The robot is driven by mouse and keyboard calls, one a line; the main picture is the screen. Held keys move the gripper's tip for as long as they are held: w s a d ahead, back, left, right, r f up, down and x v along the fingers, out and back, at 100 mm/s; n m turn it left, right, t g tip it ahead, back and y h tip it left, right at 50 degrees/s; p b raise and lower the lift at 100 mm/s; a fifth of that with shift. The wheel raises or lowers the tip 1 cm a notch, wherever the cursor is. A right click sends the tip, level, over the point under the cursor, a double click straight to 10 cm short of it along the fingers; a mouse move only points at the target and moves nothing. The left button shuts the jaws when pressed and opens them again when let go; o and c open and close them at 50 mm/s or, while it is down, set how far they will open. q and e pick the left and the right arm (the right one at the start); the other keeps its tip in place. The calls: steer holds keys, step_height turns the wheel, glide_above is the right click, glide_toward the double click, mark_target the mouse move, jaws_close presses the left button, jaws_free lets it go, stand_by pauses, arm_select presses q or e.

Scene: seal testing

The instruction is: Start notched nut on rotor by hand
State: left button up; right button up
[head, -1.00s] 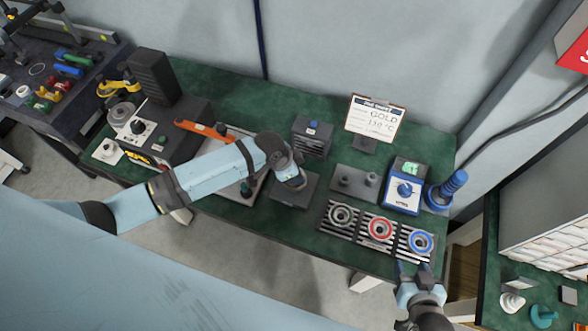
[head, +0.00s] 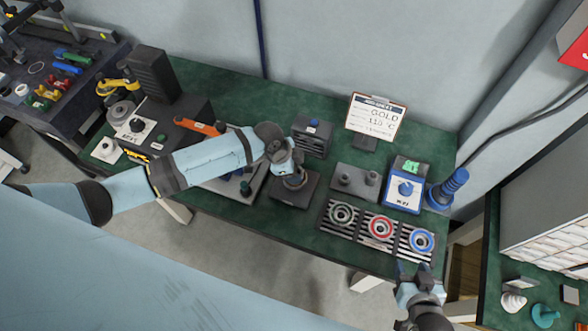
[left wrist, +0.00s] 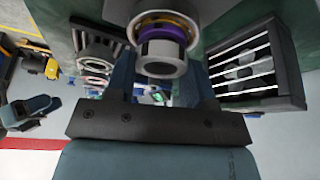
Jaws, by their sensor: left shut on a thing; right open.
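My left gripper (head: 292,179) is low over a dark square block (head: 310,187) at the front middle of the green bench. In the left wrist view its two fingers (left wrist: 163,75) stand on either side of a grey ring-shaped part (left wrist: 163,54) with a dark bore. A purple band (left wrist: 164,32) and a brass-coloured ring (left wrist: 166,18) sit behind it on the same axis. I cannot tell which of these is the notched nut and which belongs to the rotor. My right gripper (head: 413,271) is open and empty at the bench's front edge.
Three striped trays with a grey ring (head: 341,214), a red ring (head: 381,228) and a blue ring (head: 422,240) lie at right.

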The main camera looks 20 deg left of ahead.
arm_select(q)
steer(key=shift+s+f, duration=0.15)
steer(key=shift+f, duration=0.05)
steer(key=shift+m+g+b, duration=0.3)
steer(key=shift+m+g, duration=0.1)
steer(key=shift+m, duration=0.3)
steer(key=shift+m+g+b, duration=0.5)
steer(key=shift+m+b, duration=0.15)
steer(key=shift+m, duration=0.75)
arm_select(e)
steer(key=shift+f, duration=1.05)
arm_select(q)
steer(key=shift+f, duration=0.15)
arm_select(e)
steer(key=shift+w, duration=0.1)
